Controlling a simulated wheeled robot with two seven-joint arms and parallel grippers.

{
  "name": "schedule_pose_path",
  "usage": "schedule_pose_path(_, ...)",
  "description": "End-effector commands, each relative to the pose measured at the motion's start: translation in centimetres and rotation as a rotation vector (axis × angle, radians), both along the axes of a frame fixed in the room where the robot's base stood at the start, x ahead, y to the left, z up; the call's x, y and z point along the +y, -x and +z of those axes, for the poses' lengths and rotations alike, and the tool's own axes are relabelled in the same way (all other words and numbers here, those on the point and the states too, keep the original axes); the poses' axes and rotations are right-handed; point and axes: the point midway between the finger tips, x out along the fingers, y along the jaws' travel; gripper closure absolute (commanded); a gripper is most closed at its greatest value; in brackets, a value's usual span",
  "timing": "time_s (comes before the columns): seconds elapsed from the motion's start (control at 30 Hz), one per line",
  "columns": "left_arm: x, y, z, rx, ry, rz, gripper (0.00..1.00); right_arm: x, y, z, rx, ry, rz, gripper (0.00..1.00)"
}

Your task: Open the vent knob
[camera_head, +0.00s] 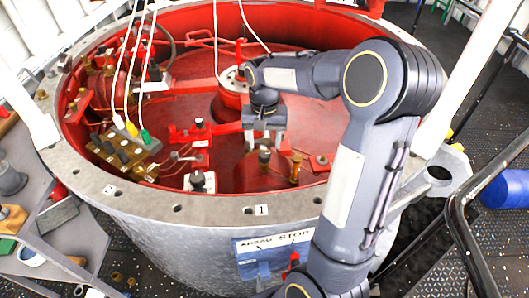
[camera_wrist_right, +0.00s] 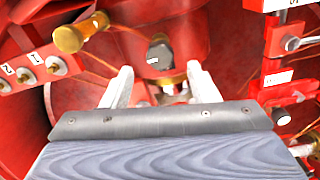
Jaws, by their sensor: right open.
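My right gripper (camera_head: 264,140) reaches down into the red round housing, with its fingers just above a dark knob (camera_head: 264,157) on a brass base. In the right wrist view my right gripper (camera_wrist_right: 162,88) is open, its two pale fingers spread apart with nothing between the tips. A dark grey knob (camera_wrist_right: 159,50) with a small white mark stands beyond the fingertips, roughly centred between them, above a brass collar. It looks like the vent knob, but no readable label confirms this. My left gripper is not in view.
A brass post (camera_head: 295,168) stands to the right of the knob. A block with yellow and green plugs (camera_head: 130,140) sits at the left. White cables hang above. The grey rim (camera_head: 230,212) surrounds the housing. A brass cylinder (camera_wrist_right: 80,34) shows at upper left in the wrist view.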

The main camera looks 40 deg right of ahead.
Motion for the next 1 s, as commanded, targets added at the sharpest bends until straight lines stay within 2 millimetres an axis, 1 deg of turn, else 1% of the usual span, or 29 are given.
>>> schedule_pose_path(0.03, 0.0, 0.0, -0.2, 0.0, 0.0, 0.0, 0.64, 0.0, 0.1, -1.0, 0.004, 0.0, -0.001, 0.46)
schedule_pose_path(0.1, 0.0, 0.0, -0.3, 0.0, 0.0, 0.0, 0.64, 0.0, 0.1, -2.1, 0.004, -0.001, 0.0, 0.46)
schedule_pose_path(0.3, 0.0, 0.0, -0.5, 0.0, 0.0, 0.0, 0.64, 0.0, 0.1, -4.2, 0.002, -0.001, 0.001, 0.46)
schedule_pose_path(0.4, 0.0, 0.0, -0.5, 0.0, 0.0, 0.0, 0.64, 0.0, 0.0, -4.5, -0.001, -0.002, 0.001, 0.46)
schedule_pose_path(0.63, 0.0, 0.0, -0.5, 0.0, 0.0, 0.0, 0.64, 0.0, 0.0, -4.5, -0.001, -0.002, 0.001, 0.46)
schedule_pose_path(0.9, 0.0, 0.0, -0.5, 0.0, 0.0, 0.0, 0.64, 0.0, 0.0, -4.5, -0.001, -0.002, 0.002, 0.81)
schedule_pose_path(0.97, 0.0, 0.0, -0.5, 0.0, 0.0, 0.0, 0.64, 0.0, 0.0, -4.5, -0.001, -0.002, 0.002, 0.89)
schedule_pose_path(1.0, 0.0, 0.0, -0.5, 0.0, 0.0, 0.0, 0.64, 0.0, 0.0, -4.5, -0.001, -0.002, 0.002, 0.91)
